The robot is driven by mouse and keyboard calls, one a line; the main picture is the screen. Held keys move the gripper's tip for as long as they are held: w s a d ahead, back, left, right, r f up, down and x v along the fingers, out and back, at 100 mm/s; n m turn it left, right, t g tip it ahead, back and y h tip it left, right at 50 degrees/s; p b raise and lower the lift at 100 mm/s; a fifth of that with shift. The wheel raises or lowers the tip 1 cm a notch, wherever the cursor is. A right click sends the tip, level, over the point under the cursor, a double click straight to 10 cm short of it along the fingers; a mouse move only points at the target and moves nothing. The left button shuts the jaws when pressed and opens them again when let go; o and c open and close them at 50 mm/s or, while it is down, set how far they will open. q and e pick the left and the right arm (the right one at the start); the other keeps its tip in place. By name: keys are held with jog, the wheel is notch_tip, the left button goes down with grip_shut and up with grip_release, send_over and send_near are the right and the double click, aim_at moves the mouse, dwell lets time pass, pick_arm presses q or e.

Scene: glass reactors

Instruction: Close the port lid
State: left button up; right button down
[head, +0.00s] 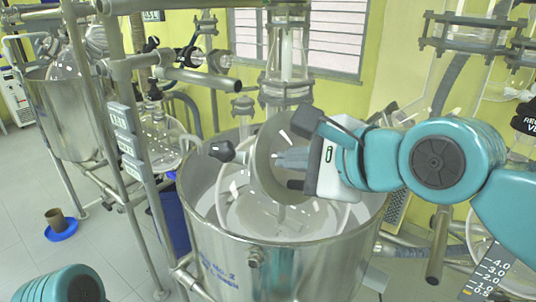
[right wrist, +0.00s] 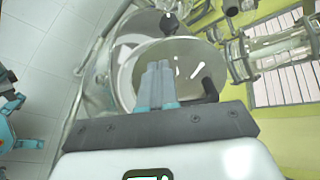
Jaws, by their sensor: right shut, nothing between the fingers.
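The port lid (head: 263,165) is a round grey disc. It stands tilted on edge above the glass reactor (head: 237,205), with a black knob (head: 222,151) on a short stem on its left side. My right gripper (head: 283,158) comes in from the right with its fingers shut and empty, pointing at the lid's near face. In the right wrist view the fingers (right wrist: 158,82) overlap the lid (right wrist: 185,52); I cannot tell whether they touch it. A black knob (right wrist: 168,22) shows beyond the lid. The port opening is not clearly visible. My left gripper is out of view.
The glass reactor sits in a steel bath (head: 288,262) with a raised rim. Metal pipes (head: 115,90) stand on the left, and a clamped glass column (head: 287,75) rises behind.

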aim_at(258, 161)
jog(key=p+x, duration=0.1)
jog(key=x, duration=0.3)
jog(key=shift+w, duration=0.15)
jog(key=shift+w+a+f, duration=0.35)
jog(key=shift+w+a, duration=0.05)
jog(key=shift+a, duration=0.1)
jog(key=shift+d, duration=0.1)
jog(key=shift+s+a, duration=0.1)
jog(key=shift+a, duration=0.15)
